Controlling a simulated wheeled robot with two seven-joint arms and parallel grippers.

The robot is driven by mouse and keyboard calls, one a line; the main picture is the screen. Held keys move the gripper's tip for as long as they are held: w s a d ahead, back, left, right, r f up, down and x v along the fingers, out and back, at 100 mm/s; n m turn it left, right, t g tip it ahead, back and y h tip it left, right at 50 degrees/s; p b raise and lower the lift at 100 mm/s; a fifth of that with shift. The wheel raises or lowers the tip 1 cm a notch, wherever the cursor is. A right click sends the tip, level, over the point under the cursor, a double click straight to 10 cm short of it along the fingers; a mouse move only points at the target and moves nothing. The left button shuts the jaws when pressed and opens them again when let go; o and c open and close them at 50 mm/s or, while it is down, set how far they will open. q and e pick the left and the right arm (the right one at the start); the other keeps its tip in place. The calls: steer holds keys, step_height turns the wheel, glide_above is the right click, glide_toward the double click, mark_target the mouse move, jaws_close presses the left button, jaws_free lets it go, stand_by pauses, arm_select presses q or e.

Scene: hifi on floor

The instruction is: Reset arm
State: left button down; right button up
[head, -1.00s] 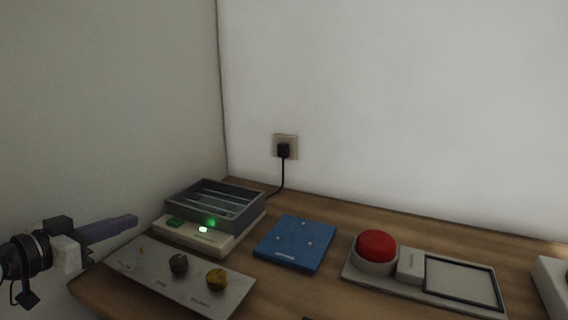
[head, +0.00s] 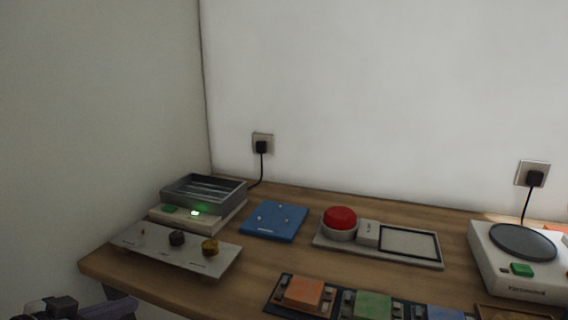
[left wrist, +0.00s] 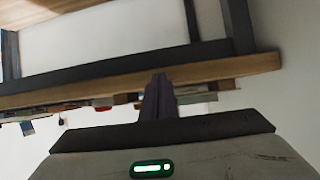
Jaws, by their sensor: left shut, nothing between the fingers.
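My left gripper (head: 118,306) shows at the bottom left corner of the head view, low and in front of the table's left end. It is cut off by the picture's lower edge. In the left wrist view its dark purple fingers (left wrist: 159,98) are together with nothing between them, pointing at the edge of the wooden table (left wrist: 225,72). The fingers look apart from the table, though the gap is hard to judge. My right gripper is in neither view.
The wooden table (head: 150,283) holds a control panel with knobs (head: 208,262), a grey-topped device (head: 190,215), a blue plate (head: 275,222), a red button (head: 340,218), a white scale-like device (head: 485,262) and coloured blocks (head: 304,292). A wall stands close on the left.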

arm_select(q)
steer(key=s+d+f+g+y, duration=0.1)
steer(key=s+d+f+g, duration=0.1)
steer(key=s+d+f, duration=0.35)
steer(key=s+d+f+g, duration=0.2)
steer(key=s+f, duration=0.5)
steer(key=f, duration=0.1)
steer(key=s+d+f+n+g+y, duration=0.1)
steer(key=s+f+g+y, duration=0.1)
steer(key=s, duration=0.6)
steer(key=s+d+f+n+g+y, duration=0.1)
steer(key=s+n+g, duration=0.1)
steer(key=s, duration=0.6)
steer(key=w+d+f+t+h+p, duration=0.1)
steer(key=w+d+f+t+h, duration=0.1)
steer(key=w+d+f+t, duration=0.3)
steer(key=shift+w+d+f+m+p, duration=0.25)
steer(key=shift+d+f, duration=0.45)
steer(key=shift+f, duration=1.45)
steer(key=shift+s, duration=0.1)
stand_by(2.3)
